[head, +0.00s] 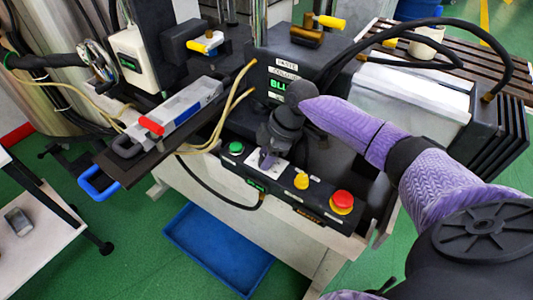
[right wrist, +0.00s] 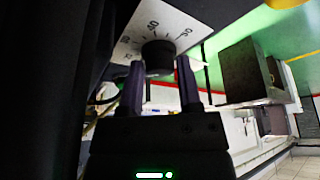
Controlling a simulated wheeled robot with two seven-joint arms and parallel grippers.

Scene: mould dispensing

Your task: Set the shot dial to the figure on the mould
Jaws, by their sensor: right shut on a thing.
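The shot dial is a black round knob (right wrist: 158,54) on a white plate (right wrist: 185,22) printed with figures and tick marks. My right gripper (right wrist: 160,75) has a finger on each side of the knob and is shut on it. In the head view, my right gripper (head: 268,158) points down at the white dial plate (head: 257,168) on the control panel and hides the knob. I cannot tell the dial's setting. A grey metal block (head: 192,100), perhaps the mould, lies on a dark plate at the left; no figure on it is readable. My left gripper is out of view.
On the panel (head: 283,193) sit a green button (head: 236,147), a yellow knob (head: 301,181) and a red stop button (head: 342,199) on yellow. A blue handle (head: 99,184) juts from the dark plate. Hoses hang near the panel. A blue tray (head: 218,250) lies on the floor.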

